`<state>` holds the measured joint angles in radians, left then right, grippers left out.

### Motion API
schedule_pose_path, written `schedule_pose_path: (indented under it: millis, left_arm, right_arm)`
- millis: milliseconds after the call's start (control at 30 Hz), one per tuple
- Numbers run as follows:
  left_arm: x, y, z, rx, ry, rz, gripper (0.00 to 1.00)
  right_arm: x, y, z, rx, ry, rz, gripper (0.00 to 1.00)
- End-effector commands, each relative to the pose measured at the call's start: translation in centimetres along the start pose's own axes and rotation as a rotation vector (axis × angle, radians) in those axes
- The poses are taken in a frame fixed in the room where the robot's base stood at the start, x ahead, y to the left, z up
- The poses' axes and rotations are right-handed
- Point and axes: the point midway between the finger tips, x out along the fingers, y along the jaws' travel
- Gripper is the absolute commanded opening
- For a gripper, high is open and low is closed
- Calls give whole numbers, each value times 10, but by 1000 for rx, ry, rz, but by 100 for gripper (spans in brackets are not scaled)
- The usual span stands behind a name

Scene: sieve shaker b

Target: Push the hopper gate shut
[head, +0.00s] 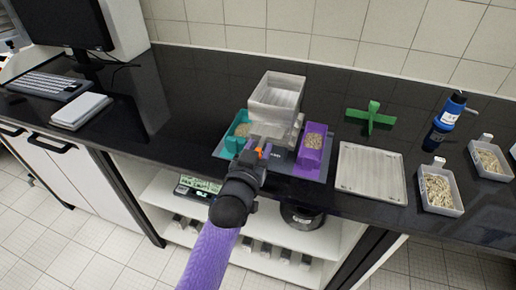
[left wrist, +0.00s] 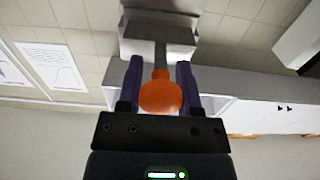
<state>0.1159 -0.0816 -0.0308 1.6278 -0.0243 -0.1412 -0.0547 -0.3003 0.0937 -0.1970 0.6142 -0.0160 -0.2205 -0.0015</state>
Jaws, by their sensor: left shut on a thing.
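The grey hopper (head: 277,92) stands on the dark counter, its box open at the top. It also shows at the top of the left wrist view (left wrist: 160,40). The gate's orange knob (left wrist: 160,98) sits on a short grey stem (left wrist: 160,58) leading to the hopper. My left gripper (head: 261,150) is at the hopper's front, its two dark fingers on either side of the knob and stem, shut on the gate handle. In the head view only a bit of orange shows. The gate plate is hidden, so I cannot tell how far it is open. My right gripper is not in view.
A teal bin (head: 238,128) and a purple bin (head: 314,140), both with grains, flank the hopper.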

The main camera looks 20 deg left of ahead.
Motion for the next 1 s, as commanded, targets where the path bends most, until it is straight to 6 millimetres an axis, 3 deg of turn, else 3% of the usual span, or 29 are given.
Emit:
schedule_pose_path:
  millis: [833,1000]
  left_arm:
    - [0,0,1,0,-2,0,0]
    - [22,0,3,0,0,0,0]
  right_arm:
    - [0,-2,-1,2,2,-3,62]
    - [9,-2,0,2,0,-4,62]
